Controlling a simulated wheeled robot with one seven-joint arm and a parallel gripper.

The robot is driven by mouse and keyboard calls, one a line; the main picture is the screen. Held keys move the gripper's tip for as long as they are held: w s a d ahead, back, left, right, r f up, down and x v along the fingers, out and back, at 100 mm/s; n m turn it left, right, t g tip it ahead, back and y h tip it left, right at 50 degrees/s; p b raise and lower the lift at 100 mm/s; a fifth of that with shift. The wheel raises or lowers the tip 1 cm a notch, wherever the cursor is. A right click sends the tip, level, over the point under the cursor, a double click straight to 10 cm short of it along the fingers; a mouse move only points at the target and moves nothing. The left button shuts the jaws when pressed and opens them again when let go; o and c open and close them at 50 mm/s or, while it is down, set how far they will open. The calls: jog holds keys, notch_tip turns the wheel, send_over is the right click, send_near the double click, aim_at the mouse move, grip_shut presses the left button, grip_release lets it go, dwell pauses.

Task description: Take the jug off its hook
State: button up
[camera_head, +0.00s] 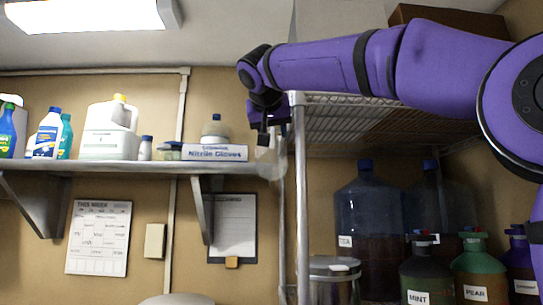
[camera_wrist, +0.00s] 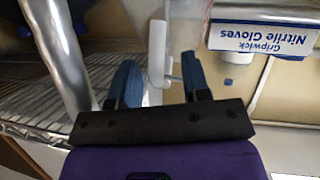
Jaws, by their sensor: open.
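A pale translucent jug (camera_head: 269,167) hangs by the rack's front post, at the right end of the wall shelf, in the head view. It is small and faint there, and its hook cannot be made out. My gripper (camera_head: 264,138) is just above it, pointing down. In the wrist view my gripper (camera_wrist: 158,75) is open, with its two blue fingers apart. A white upright strip (camera_wrist: 157,50), seemingly the jug's handle, shows between the fingers. The fingers are not closed on it; whether either one touches it cannot be told.
A metal post (camera_head: 301,200) of the wire rack (camera_head: 360,115) stands close to my gripper. The wall shelf (camera_head: 120,167) with bottles and a nitrile gloves box (camera_head: 215,153) is at left. Large carboys (camera_head: 366,215) and labelled jugs (camera_head: 478,270) stand lower right.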

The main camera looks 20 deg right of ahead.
grip_shut()
jog(key=shift+r, duration=0.1)
